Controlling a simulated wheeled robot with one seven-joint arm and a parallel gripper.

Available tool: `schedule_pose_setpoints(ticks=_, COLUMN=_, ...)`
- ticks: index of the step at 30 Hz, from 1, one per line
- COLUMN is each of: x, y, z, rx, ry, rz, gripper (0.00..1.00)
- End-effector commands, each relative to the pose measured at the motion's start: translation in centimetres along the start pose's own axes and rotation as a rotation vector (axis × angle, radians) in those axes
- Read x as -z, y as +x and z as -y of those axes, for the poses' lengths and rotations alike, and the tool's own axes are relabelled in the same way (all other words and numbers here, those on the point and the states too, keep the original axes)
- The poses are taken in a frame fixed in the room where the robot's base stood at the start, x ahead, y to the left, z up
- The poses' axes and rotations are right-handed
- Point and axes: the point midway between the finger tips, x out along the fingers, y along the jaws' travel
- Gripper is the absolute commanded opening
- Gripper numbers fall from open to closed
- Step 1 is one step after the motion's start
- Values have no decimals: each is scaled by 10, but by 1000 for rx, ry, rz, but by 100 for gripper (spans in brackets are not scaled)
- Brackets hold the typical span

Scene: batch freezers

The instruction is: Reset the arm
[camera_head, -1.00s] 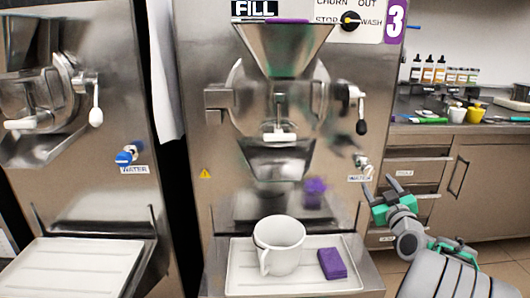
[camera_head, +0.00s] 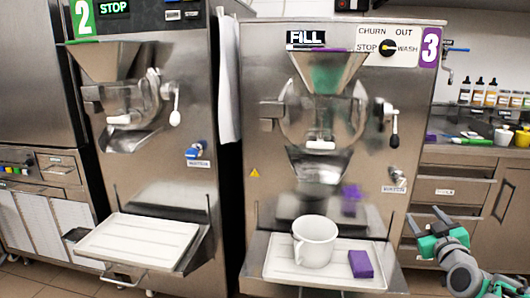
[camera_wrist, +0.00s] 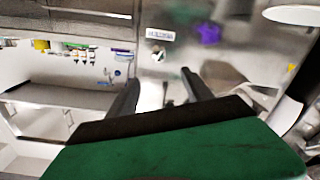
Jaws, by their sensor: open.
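My gripper (camera_head: 432,228) is at the lower right of the head view, open and empty. It is right of batch freezer 3 (camera_head: 262,130) and apart from it, in front of the counter drawers. In the wrist view my gripper (camera_wrist: 160,90) shows two dark fingers spread apart with nothing between them. The wrist view is turned over, with the freezer's front and its water label beyond the fingers.
A white mug (camera_head: 316,243) and a purple sponge (camera_head: 361,264) stand on freezer 3's tray (camera_head: 283,262). Freezer 2 (camera_head: 150,190) with an empty tray (camera_head: 140,241) is at left. The counter (camera_head: 470,151) at right holds bottles and cups.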

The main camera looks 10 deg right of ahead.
Motion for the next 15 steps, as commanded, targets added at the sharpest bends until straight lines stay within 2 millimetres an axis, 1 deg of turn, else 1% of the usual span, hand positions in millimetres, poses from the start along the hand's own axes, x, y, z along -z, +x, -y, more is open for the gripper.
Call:
schedule_pose_setpoints(ticks=1, x=12, y=2, z=6, rx=20, ry=2, rz=11, gripper=59)
schedule_pose_setpoints(ticks=5, x=30, y=4, z=33, rx=87, ry=16, rz=61, gripper=59)
schedule_pose_setpoints(ticks=8, x=49, y=4, z=60, rx=155, ry=29, rz=116, gripper=59)
schedule_pose_setpoints(ticks=11, x=71, y=-2, z=94, rx=232, ry=46, rz=192, gripper=59)
schedule_pose_setpoints(ticks=12, x=81, y=-6, z=108, rx=265, ry=53, rz=229, gripper=59)
schedule_pose_setpoints(ticks=14, x=98, y=-16, z=131, rx=317, ry=62, rz=292, gripper=59)
schedule_pose_setpoints(ticks=15, x=110, y=-26, z=148, rx=353, ry=70, rz=344, gripper=59)
